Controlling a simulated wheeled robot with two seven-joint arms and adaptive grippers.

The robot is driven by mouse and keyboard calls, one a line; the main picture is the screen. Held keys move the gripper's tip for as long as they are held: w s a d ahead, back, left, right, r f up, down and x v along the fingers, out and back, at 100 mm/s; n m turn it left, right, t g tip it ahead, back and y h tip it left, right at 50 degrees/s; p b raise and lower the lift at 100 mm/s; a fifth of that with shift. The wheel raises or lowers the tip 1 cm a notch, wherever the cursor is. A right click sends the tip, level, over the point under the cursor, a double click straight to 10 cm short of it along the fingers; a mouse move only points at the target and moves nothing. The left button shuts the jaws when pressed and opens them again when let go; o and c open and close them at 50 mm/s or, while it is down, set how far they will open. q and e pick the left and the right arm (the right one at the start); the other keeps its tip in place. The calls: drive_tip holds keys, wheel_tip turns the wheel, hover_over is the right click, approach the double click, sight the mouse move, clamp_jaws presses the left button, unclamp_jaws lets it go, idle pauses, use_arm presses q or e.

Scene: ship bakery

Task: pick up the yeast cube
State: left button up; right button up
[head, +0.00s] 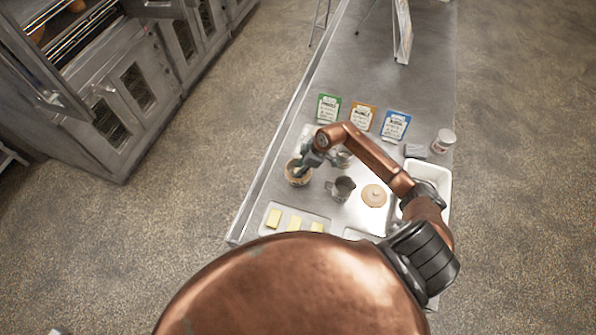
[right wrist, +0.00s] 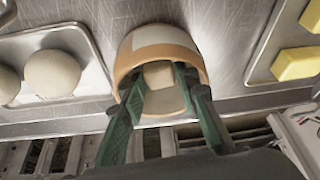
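The yeast cube (right wrist: 158,74) is a small beige block inside a round terracotta bowl (right wrist: 196,52) in the right wrist view. My right gripper (right wrist: 160,76) reaches into the bowl, its green fingers one on each side of the cube. The fingertips appear to be against both sides of it, and no clear gap shows. In the head view the bowl (head: 297,180) stands at the left side of the metal table, with my right gripper (head: 308,163) over it. The cube cannot be made out there. My left gripper is not in view.
A tray (head: 283,232) of yellow blocks lies in front of the bowl. A metal pitcher (head: 343,190), a round wooden lid (head: 374,195) and a white bin (head: 444,186) stand to the right. Dough balls (right wrist: 54,73) sit beside the bowl.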

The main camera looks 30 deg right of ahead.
drive_tip(key=shift+w+a+f, duration=0.1)
drive_tip(key=shift+a+f, duration=0.1)
drive_tip(key=shift+f, duration=0.45)
drive_tip(key=shift+c, duration=0.4)
drive_tip(key=c, duration=0.6)
